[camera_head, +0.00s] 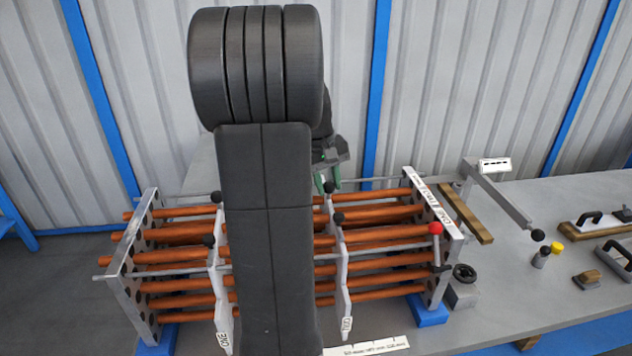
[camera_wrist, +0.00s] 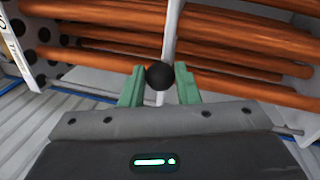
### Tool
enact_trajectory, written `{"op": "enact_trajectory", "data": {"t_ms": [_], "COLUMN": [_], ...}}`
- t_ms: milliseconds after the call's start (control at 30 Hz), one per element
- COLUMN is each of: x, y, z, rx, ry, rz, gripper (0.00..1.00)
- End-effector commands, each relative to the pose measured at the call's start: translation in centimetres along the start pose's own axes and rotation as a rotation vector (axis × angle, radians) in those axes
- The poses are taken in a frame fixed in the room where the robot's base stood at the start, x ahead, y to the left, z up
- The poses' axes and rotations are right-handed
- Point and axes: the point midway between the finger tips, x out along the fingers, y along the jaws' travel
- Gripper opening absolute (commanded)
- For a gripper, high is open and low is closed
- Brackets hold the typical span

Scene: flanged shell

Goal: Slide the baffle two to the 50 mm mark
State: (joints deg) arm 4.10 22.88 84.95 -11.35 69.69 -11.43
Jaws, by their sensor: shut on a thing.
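Baffle two (camera_head: 342,265) is a pale upright plate with a "TWO" tag at its foot, standing across the orange tubes right of my arm. It has black ball knobs at its top. My gripper (camera_head: 328,185) is at the far-side knob; in the wrist view its green fingers (camera_wrist: 159,82) are shut on that black knob (camera_wrist: 160,74). The plate's edge (camera_wrist: 172,28) runs away beyond the knob. Baffle one (camera_head: 218,290), tagged "ONE", stands left of my arm. A white marked scale (camera_head: 375,346) lies at the front; its marks are too small to read.
Orange tubes (camera_head: 390,233) run between a left end plate (camera_head: 128,260) and a right end plate (camera_head: 440,270). A red-knobbed lever (camera_head: 436,229) and dark handwheel (camera_head: 464,273) are at the right end. Tools lie on the grey bench (camera_head: 520,290) farther right. My arm hides the middle.

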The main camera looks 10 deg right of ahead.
Motion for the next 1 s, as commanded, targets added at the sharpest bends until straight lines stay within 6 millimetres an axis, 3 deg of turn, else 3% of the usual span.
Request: {"op": "enact_trajectory", "data": {"t_ms": [133,433,467,567,867,1000], "x": [0.1,0.2,0.2,0.2,0.1,-1.2], "y": [1.6,1.7,1.7,1.7,1.6,1.7], "z": [0.3,0.3,0.3,0.3,0.3,0.3], "rx": [0.002,0.0,0.0,0.0,0.0,0.001], "ry": [0.002,0.003,0.003,0.003,0.002,0.005], "rz": [0.002,0.003,0.003,0.002,0.001,0.003], "gripper": [0.0,0.0,0.32,0.5,0.5,0.5]}}
